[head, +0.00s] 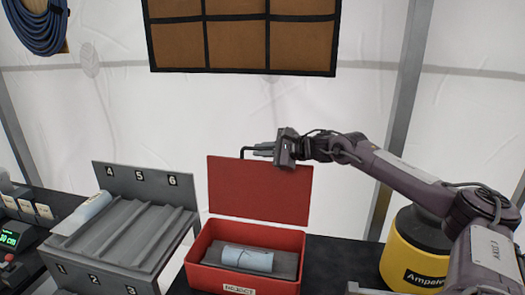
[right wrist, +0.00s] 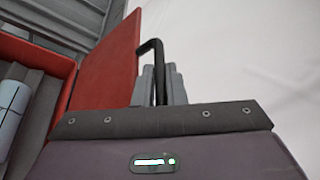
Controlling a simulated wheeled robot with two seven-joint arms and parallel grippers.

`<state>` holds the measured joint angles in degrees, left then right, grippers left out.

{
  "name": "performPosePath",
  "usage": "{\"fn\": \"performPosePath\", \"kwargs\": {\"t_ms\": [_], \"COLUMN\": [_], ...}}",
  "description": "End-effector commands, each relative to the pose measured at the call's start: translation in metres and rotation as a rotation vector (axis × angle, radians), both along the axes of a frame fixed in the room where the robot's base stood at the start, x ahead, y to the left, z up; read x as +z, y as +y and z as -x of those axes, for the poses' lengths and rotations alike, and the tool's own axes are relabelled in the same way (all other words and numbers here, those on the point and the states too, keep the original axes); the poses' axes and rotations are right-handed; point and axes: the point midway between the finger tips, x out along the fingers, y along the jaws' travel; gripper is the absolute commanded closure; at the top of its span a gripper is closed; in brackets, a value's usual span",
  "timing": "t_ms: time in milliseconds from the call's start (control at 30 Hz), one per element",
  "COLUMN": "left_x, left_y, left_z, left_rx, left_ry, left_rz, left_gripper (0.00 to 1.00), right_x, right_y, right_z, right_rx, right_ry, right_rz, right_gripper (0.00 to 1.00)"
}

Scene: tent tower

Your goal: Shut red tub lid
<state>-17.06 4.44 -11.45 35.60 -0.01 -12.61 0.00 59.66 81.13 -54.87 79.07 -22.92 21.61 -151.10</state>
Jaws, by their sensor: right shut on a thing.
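The red tub (head: 196,274) stands on the dark table, with its red lid (head: 258,190) raised upright at the back. A pale blue cylinder (head: 247,259) lies inside on a grey insert. A black handle (right wrist: 151,47) sticks out at the lid's upper edge. My right gripper (head: 262,150) is at the lid's top edge, shut on this handle. In the right wrist view the grey fingers close around the handle, and the red lid (right wrist: 112,62) is beside them. My left gripper is not in view.
A grey numbered rack (head: 125,230) stands left of the tub, with a pale cylinder (head: 85,212) on its left side. A yellow and black drum (head: 414,250) stands at right. A display device (head: 12,238) is at far left.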

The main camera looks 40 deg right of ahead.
Motion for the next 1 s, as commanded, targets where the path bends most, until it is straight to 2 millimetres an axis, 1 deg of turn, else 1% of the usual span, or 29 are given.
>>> {"fn": "performPosePath", "kwargs": {"t_ms": [167, 367, 567, 800, 1000], "left_x": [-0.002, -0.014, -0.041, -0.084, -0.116], "left_y": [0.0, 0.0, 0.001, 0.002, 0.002], "left_z": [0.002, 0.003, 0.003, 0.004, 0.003], "left_rx": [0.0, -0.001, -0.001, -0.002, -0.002], "left_ry": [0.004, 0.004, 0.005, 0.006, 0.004], "left_rz": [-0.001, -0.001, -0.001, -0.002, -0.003], "left_gripper": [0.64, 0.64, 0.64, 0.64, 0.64], "right_x": [-0.001, -0.003, -0.006, -0.012, -0.018], "right_y": [0.001, 0.012, 0.036, 0.07, 0.091], "right_z": [0.001, 0.01, 0.029, 0.056, 0.072], "right_rx": [0.001, 0.004, 0.004, 0.003, 0.003], "right_ry": [0.002, 0.002, 0.001, 0.001, 0.0], "right_rz": [0.0, 0.002, 0.003, 0.003, 0.0], "right_gripper": [1.0, 1.0, 1.0, 1.0, 1.0]}}
